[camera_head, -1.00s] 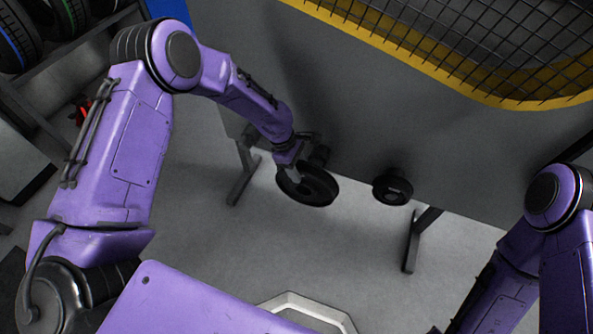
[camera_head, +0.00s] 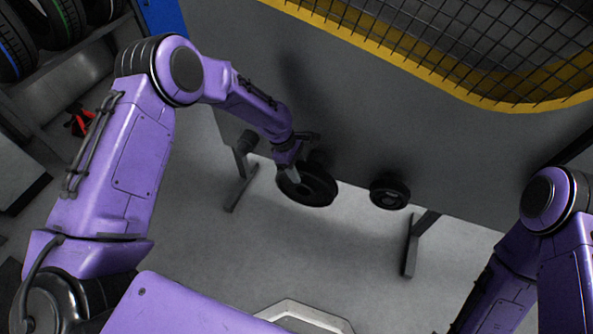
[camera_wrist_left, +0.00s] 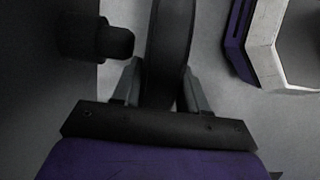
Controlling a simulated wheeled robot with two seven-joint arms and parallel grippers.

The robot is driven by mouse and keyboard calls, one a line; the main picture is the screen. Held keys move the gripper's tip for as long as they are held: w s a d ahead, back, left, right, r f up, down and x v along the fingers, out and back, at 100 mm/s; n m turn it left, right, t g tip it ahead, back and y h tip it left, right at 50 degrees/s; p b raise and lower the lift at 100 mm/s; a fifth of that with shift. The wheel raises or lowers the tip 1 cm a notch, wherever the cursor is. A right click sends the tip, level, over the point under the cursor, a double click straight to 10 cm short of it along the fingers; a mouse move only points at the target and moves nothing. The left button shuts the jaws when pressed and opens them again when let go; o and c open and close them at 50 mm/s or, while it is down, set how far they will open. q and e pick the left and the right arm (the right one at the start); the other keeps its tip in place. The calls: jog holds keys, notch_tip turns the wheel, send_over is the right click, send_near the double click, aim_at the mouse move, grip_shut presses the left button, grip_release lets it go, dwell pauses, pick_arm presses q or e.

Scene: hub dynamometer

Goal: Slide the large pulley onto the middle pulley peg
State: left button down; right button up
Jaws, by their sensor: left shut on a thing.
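The large pulley (camera_head: 318,186) is a dark wheel in front of the grey panel in the head view. My left gripper (camera_head: 291,174) is shut on its rim at the left side. In the left wrist view the pulley (camera_wrist_left: 170,45) stands edge-on between the two fingers (camera_wrist_left: 160,85). A dark stepped peg (camera_wrist_left: 112,42) juts from the panel to the left of the pulley there, with a gap between them. In the head view a dark peg (camera_head: 318,157) shows partly behind the pulley. My right gripper is out of view; only its arm shows at lower right.
A smaller dark pulley (camera_head: 390,191) sits on the panel (camera_head: 400,130) to the right. A yellow-framed mesh guard (camera_head: 480,95) is above. The floor below is mostly clear.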

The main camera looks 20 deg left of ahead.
pick_arm(q)
jog(key=shift+w+d+r, duration=0.1)
jog(key=shift+w, duration=0.9)
jog(key=shift+w, duration=0.15)
jog(key=shift+w+b, duration=0.65)
jog(key=shift+w, duration=0.45)
jog(key=shift+w, duration=0.1)
jog(key=shift+w+b, duration=0.4)
jog(key=shift+w, duration=0.45)
jog(key=shift+w, duration=0.3)
